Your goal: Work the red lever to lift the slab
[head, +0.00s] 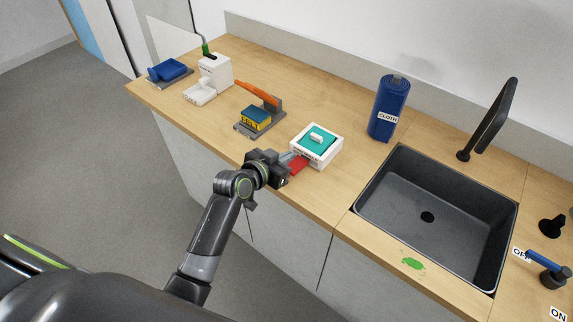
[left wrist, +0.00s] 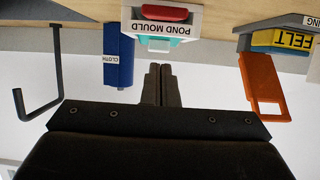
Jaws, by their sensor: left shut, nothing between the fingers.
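The red lever (head: 298,166) sticks out low from the front of a white box (head: 333,157), the pond mould. It also shows in the left wrist view, where things appear upside down, as a red bar (left wrist: 165,13) beside the "POND MOULD" label (left wrist: 167,27). The teal slab (head: 323,147) with a white handle lies in the top of the box. My left gripper (head: 296,158) is shut and empty, right by the lever and the box front. In the left wrist view its closed fingers (left wrist: 160,70) point towards the box, apart from the lever. My right gripper is out of view.
Left of the box stands a grey press with an orange handle (head: 257,93) and a yellow "FELT" block (head: 256,119). A white dispenser (head: 215,72) and blue tray (head: 170,70) are further left. A blue cloth roll (head: 388,110) and sink (head: 430,190) are to the right.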

